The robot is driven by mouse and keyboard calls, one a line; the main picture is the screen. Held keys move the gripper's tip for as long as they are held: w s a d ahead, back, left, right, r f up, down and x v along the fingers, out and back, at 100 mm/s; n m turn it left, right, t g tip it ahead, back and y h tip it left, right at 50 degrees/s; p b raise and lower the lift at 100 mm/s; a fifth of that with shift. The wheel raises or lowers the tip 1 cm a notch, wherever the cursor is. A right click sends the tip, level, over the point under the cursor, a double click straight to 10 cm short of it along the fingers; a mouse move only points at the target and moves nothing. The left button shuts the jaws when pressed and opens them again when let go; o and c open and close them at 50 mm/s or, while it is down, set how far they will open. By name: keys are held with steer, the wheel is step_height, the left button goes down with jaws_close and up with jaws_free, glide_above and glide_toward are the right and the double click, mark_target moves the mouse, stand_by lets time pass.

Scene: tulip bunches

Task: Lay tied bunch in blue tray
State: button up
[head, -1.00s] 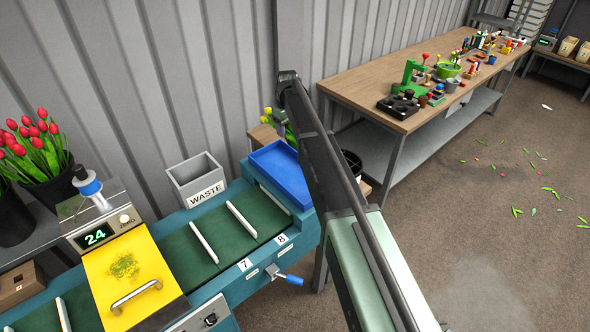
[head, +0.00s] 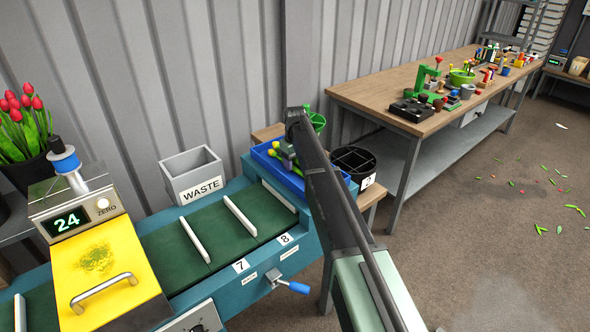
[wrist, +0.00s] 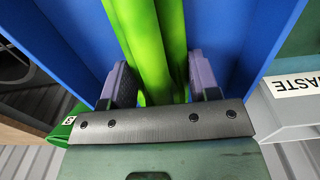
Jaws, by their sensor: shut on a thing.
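The blue tray (head: 262,160) sits at the far end of the green conveyor in the head view. In the wrist view its blue walls (wrist: 268,40) rise on both sides of my gripper (wrist: 160,82). My gripper is shut on the thick green stems of the tied bunch (wrist: 152,40), one purple-grey finger on each side. In the head view the gripper (head: 288,153) is low at the tray, partly hidden by my arm. Small yellow and green parts of the bunch (head: 297,171) show there. The tie is not visible, and I cannot tell whether the bunch touches the tray floor.
A grey WASTE bin (head: 192,175) stands left of the tray. A black divided bucket (head: 353,162) and a green container (head: 317,122) stand close by on the right and behind. A yellow-lidded scale (head: 105,265) reads 24. A wooden bench (head: 375,95) stands further right.

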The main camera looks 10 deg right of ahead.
steer(key=shift+f, duration=0.15)
steer(key=o, duration=0.9)
steer(key=shift+o, duration=0.2)
step_height(320, 180, up, 13)
steer(key=p, duration=1.2)
steer(key=s+m, duration=0.5)
steer(key=s, duration=3.5)
steer(key=shift+f+m, duration=0.25)
steer(key=shift+m, duration=0.05)
